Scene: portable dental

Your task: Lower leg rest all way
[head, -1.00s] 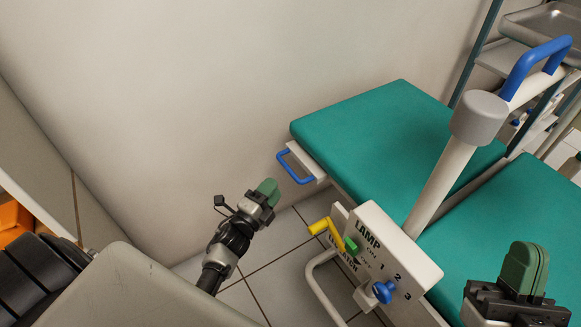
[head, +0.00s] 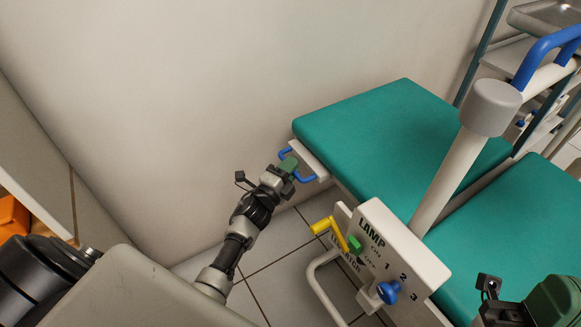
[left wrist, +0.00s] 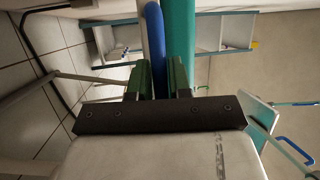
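The teal leg rest (head: 395,135) is the far cushion of the chair and lies roughly level beside the wall. A blue handle (head: 308,179) sticks out at its left end, and it also shows in the left wrist view (left wrist: 154,45). My left gripper (head: 289,165) is at this handle and hides part of it. In the left wrist view the blue bar lies between its two green fingers and fills most of the gap; I cannot tell if they press on it. My right gripper (head: 553,298) is at the lower right edge, its fingers together, partly cut off.
A white control box (head: 385,250) marked LAMP, with a yellow lever (head: 325,226) and blue knob (head: 388,292), stands in front of the chair. A grey-topped post (head: 490,107) rises beside it. A trolley with a metal tray (head: 545,18) stands at the upper right.

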